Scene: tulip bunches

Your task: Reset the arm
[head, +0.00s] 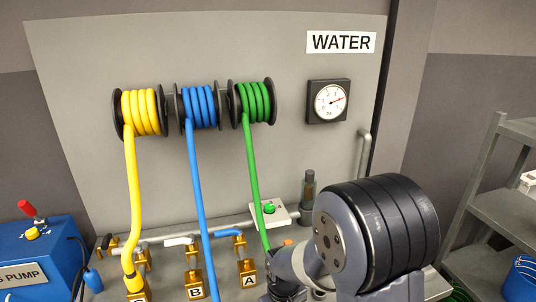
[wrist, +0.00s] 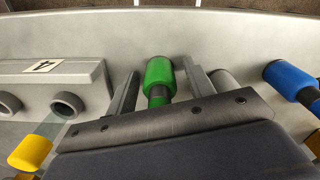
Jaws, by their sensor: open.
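My gripper (wrist: 164,76) shows in the wrist view with its two grey fingers apart. A green cylindrical hose fitting (wrist: 160,76) with a dark collar appears between the fingers, with a gap on each side. I cannot tell whether it lies between them or beyond them. In the head view my arm fills the lower right and reaches down to the left; the fingers are not clear there. The green hose (head: 252,170) hangs from its reel and passes behind my arm at its lower end.
A yellow hose (head: 131,190) and a blue hose (head: 196,190) hang beside the green one. Brass blocks with letters (head: 195,286) stand below. A gauge (head: 329,101) is on the panel. A blue pump (head: 38,258) is at left, grey shelves (head: 500,205) at right. A blue fitting (wrist: 290,80) is right of my fingers.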

